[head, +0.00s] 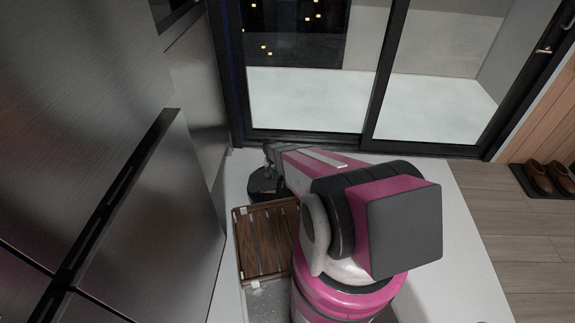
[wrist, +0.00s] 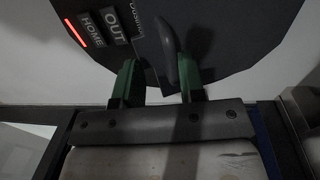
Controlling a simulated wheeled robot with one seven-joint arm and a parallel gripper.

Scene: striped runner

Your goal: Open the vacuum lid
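The vacuum is a dark, round-edged body (head: 265,184) on the floor by the glass door. In the wrist view its dark top (wrist: 235,45) fills the upper part, with labels reading HOME and OUT and a red light strip. A grey, rounded raised piece (wrist: 183,62) stands on it near my right fingertip; I cannot tell whether it is the lid edge or whether it is touched. My gripper (wrist: 160,85) is over the vacuum with its two green fingers apart. In the head view my arm hides part of the vacuum and my fingertips.
A brown slatted wooden mat (head: 265,240) lies in front of the vacuum. A metal cabinet front (head: 110,160) stands on the left. The sliding glass door (head: 310,100) is behind. Brown shoes (head: 538,180) are at the right, with bare floor (head: 510,225) before them.

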